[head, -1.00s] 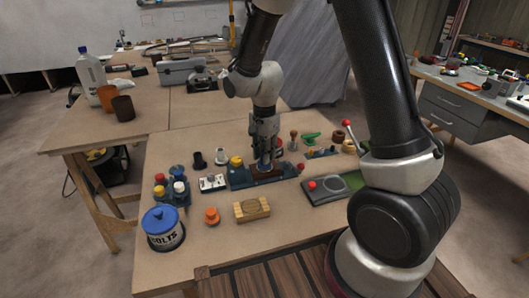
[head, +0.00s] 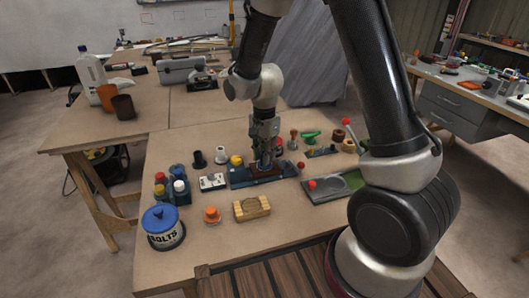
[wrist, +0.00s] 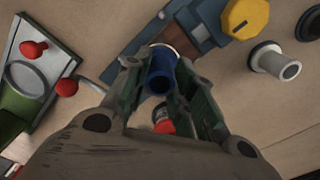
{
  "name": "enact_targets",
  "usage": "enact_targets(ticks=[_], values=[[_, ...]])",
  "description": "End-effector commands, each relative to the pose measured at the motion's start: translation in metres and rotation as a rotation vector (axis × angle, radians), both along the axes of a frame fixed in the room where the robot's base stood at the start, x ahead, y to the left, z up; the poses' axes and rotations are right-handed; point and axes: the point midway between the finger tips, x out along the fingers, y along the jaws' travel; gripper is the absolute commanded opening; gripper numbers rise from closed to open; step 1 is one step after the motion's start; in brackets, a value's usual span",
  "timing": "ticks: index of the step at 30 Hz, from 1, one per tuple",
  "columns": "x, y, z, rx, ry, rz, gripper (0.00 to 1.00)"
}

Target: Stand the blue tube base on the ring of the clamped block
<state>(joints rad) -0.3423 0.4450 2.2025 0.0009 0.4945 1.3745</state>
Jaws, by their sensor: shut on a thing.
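My gripper (head: 263,152) points down over the clamped block in the middle of the near table. In the wrist view my gripper (wrist: 160,85) is shut on the blue tube base (wrist: 160,72), which shows as a blue tube between the fingers. The clamped block (head: 268,171) is brown and sits in a blue vise (head: 238,178); the vise also shows in the wrist view (wrist: 190,22). A pale ring edge (wrist: 165,46) shows just beyond the tube. Whether the tube touches the ring is hidden by the fingers.
A yellow knob (wrist: 245,17) and a white flanged tube (wrist: 273,62) stand beside the vise. A green tray with red knobs (head: 330,187) is on the right. A wooden block (head: 252,209), an orange knob (head: 211,214) and a blue-lidded bolts tin (head: 162,228) are nearer.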

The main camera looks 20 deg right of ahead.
Motion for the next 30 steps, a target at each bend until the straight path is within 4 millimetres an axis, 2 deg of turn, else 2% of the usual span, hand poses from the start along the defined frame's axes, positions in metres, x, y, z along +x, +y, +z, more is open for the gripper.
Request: enact_targets(ticks=[2,3,5,16,30], values=[[0.0,0.0,-0.002,0.0,0.0,0.0,0.0],[0.0,0.0,-0.002,0.0,0.0,0.0,0.27],[0.0,0.0,-0.002,0.0,0.0,0.0,0.34],[0.0,0.0,0.002,0.001,-0.001,0.0,0.34],[0.001,0.0,0.044,0.001,-0.002,0.0,0.34]])
